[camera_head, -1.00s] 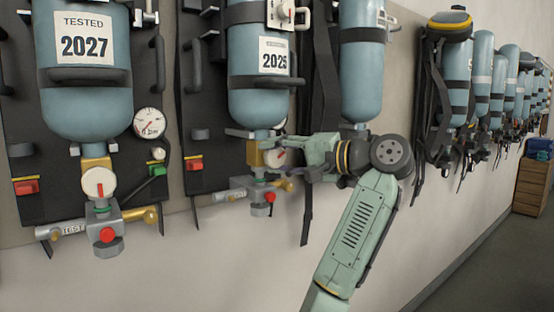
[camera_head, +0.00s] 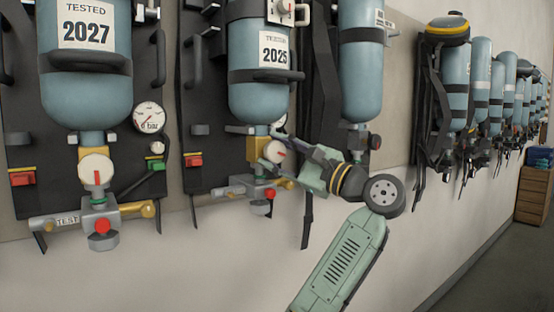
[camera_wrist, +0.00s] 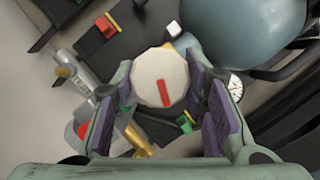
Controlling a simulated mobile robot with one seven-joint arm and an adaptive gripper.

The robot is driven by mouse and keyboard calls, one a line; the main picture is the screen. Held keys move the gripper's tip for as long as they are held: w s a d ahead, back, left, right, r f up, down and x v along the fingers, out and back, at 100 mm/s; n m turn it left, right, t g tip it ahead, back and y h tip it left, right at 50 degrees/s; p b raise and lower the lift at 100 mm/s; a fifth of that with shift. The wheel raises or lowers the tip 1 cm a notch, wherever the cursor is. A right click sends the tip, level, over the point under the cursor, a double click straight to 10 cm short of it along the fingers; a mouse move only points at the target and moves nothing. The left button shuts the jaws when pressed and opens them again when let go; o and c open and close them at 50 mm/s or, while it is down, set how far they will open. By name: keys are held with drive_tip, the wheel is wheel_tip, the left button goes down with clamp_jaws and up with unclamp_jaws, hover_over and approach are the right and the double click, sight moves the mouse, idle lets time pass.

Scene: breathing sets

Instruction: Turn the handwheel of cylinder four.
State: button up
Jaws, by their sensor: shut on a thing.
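A white, faceted handwheel (camera_head: 272,153) with a red bar on its face sits on the brass valve below the blue cylinder (camera_head: 258,95) labelled 2025. In the wrist view the handwheel (camera_wrist: 158,78) lies between my two fingers, its red bar nearly upright in that picture. My gripper (camera_wrist: 163,88) is shut on the handwheel, with the dark finger pads at its left and right sides. In the head view my gripper (camera_head: 279,152) reaches it from the right and covers part of its rim. No number four is readable on this cylinder.
To the left stands a cylinder (camera_head: 87,80) labelled 2027 with its own white handwheel (camera_head: 96,169). Another cylinder (camera_head: 361,80) hangs just right of my gripper, near dark straps (camera_head: 325,70). More sets line the wall further right. A grey fitting (camera_head: 240,187) sits below the held handwheel.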

drive_tip(key=m+t, duration=0.2)
drive_tip(key=m, duration=0.2)
drive_tip(key=m+t+h, duration=0.1)
drive_tip(key=m+t, duration=0.1)
drive_tip(key=m, duration=0.2)
drive_tip(key=shift+a+m+h+b, duration=0.1)
drive_tip(key=shift+m+h+b, duration=0.2)
drive_tip(key=shift+b, duration=0.1)
drive_tip(key=m+t+h, duration=0.1)
drive_tip(key=m, duration=0.2)
drive_tip(key=m+t+h+p, duration=0.1)
drive_tip(key=m, duration=0.2)
drive_tip(key=shift+s, duration=0.1)
drive_tip(key=shift+m+t+h+p, duration=0.35)
drive_tip(key=shift+m+t+h, duration=0.45)
drive_tip(key=shift+m, duration=1.4)
drive_tip(key=o, duration=1.2)
drive_tip(key=shift+c, duration=0.2)
drive_tip(key=shift+s+f, duration=0.1)
